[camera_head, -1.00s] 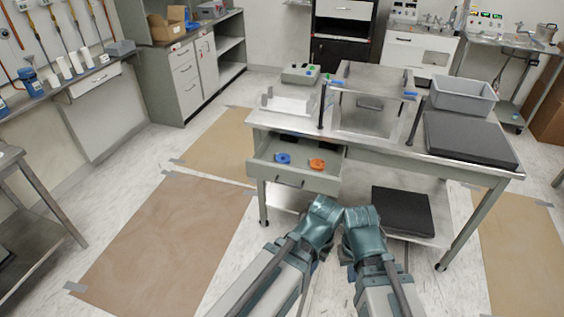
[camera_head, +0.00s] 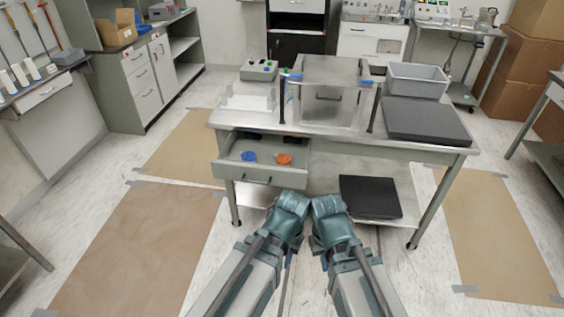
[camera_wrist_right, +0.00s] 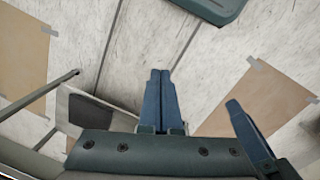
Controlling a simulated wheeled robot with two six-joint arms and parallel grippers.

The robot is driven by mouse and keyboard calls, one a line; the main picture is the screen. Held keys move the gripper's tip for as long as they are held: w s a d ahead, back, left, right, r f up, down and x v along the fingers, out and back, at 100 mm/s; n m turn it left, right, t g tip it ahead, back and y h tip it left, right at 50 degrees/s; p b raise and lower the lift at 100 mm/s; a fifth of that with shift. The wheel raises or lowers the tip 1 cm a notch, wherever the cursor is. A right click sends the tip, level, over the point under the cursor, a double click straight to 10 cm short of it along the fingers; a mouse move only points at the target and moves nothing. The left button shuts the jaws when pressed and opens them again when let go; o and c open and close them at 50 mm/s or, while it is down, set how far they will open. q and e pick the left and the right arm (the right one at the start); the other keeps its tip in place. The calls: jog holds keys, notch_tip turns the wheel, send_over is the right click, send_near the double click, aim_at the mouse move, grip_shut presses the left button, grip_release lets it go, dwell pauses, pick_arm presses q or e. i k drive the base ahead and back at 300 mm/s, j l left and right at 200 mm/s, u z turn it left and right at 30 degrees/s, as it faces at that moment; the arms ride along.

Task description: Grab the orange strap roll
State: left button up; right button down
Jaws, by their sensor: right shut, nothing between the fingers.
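The orange strap roll (camera_head: 284,159) lies in the open drawer (camera_head: 225,172) at the left front of the metal workbench. A blue roll (camera_head: 249,157) lies just left of it in the same drawer. My right gripper shows in the right wrist view (camera_wrist_right: 160,75) with its two blue fingers together and nothing between them, over the floor. It is well short of the drawer and apart from the roll. A blue finger, apparently of my left gripper (camera_wrist_right: 236,108), shows at the right of that view; its jaw opening cannot be made out.
The workbench top (camera_head: 345,142) holds a clear-sided frame, a grey bin (camera_head: 418,80) and a black slab (camera_head: 425,121). Another black slab (camera_head: 370,197) lies on the lower shelf. The floor at left, with brown sheets (camera_head: 135,240), is open.

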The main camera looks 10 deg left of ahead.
aim_at(281, 160)
jog(key=i+j, duration=0.2)
jog(key=i+j+z, duration=0.15)
jog(key=j, duration=0.25)
jog(key=i+j, duration=0.15)
jog(key=j, duration=0.2)
jog(key=i+j+z, duration=0.15)
jog(key=i+j, duration=0.15)
jog(key=j, duration=0.35)
jog(key=i+j+z, duration=0.15)
jog(key=j, duration=0.2)
jog(key=j+z, duration=0.15)
jog(key=j, duration=0.5)
jog(key=j+z, duration=0.2)
jog(key=j, duration=0.5)
jog(key=j+z, duration=0.15)
jog(key=j, duration=0.5)
jog(key=k+j+z, duration=0.2)
jog(key=j, duration=0.45)
jog(key=i+j+z, duration=0.15)
jog(key=j, duration=0.65)
jog(key=j+z, duration=0.15)
jog(key=j, duration=0.65)
jog(key=i+l, duration=0.4)
jog(key=l, duration=0.1)
